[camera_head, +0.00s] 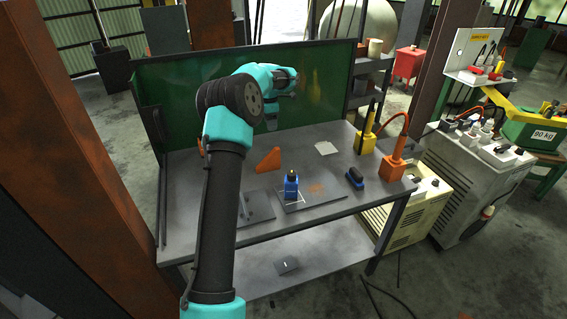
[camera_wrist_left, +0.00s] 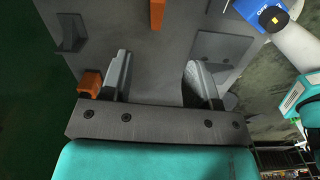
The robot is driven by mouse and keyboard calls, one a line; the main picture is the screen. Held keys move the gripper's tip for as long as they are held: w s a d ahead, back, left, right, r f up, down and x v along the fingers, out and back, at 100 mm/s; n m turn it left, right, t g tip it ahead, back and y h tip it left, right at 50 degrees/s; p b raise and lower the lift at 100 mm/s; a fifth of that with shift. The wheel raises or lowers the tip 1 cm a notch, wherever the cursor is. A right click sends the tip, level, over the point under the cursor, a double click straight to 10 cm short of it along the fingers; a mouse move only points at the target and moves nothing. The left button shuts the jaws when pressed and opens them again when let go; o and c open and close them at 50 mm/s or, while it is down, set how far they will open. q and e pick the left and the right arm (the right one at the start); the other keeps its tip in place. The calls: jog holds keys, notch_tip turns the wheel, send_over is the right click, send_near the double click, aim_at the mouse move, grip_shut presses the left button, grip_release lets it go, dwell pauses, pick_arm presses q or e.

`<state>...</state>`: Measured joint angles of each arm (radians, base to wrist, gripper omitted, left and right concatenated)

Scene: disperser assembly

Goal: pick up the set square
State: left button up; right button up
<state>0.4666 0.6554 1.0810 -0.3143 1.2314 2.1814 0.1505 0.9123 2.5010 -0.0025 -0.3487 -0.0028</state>
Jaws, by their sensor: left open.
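The orange triangular set square (camera_head: 268,161) stands on the grey table near its middle in the head view. In the left wrist view, an orange strip (camera_wrist_left: 156,14) at the top edge, ahead of the fingers, looks like part of it. My left gripper (camera_head: 271,124) is above the table, behind and above the set square; its fingertips are hard to make out there. In the left wrist view my left gripper (camera_wrist_left: 159,80) has its two fingers wide apart with nothing between them. My right gripper is not in view.
A blue device (camera_head: 291,186) stands on a plate in front of the set square. A dark blue item (camera_head: 354,178) and orange (camera_head: 395,167) and yellow (camera_head: 366,141) tools are to the right. A green panel (camera_head: 330,85) closes the table's back. Another orange piece (camera_wrist_left: 90,83) lies beside one finger.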

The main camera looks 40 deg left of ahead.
pick_arm(q)
jog(key=shift+s+a+r+n, duration=0.2)
jog(key=shift+a+r+n, duration=0.2)
jog(key=shift+n, duration=0.2)
jog(key=shift+f, duration=0.2)
send_near(270, 154)
notch_tip(270, 154, down, 5)
jog(key=shift+f, duration=0.15)
jog(key=shift+f, duration=0.1)
jog(key=shift+w+f, duration=0.2)
jog(key=shift+f, duration=2.3)
jog(key=shift+c, duration=0.4)
